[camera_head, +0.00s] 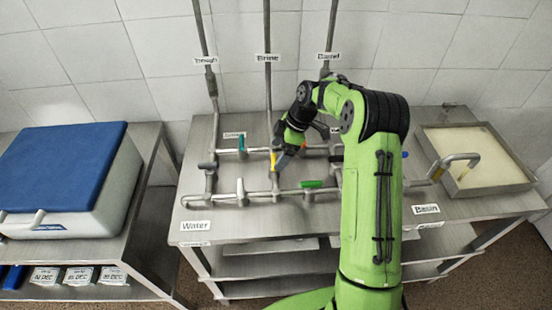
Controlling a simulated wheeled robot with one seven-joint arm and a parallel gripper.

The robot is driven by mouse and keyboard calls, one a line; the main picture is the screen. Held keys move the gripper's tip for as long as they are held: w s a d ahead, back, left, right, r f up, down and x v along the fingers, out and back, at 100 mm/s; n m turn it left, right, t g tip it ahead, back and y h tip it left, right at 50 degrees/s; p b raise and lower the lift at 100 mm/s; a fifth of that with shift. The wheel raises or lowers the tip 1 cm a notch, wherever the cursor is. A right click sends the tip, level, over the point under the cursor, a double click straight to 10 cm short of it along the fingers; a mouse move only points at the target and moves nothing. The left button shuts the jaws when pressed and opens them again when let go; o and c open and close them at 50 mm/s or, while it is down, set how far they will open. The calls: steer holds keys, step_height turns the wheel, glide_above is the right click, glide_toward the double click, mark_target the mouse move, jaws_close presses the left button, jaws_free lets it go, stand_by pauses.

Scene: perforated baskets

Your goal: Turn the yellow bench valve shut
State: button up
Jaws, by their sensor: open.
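A yellow valve handle (274,161) sits on the pipework in the middle of the steel bench, below the pipe labelled Brine. It looks roughly upright in the picture. My gripper (281,158) is open at its right side, very close to it. I cannot tell whether the fingers touch or straddle the handle. My arm hides part of the pipework.
Nearby handles are teal (241,143), green (313,184), grey (208,165) and pale grey (240,187). A blue handle (405,154) shows right of my arm. The basin (500,187) stands at the right. A blue-lidded cooler (60,165) stands on the left table.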

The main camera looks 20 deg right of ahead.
mark_target(274, 160)
steer(key=shift+x, duration=1.6)
steer(key=shift+c, duration=0.4)
steer(key=c, duration=1)
steer(key=shift+o, duration=0.2)
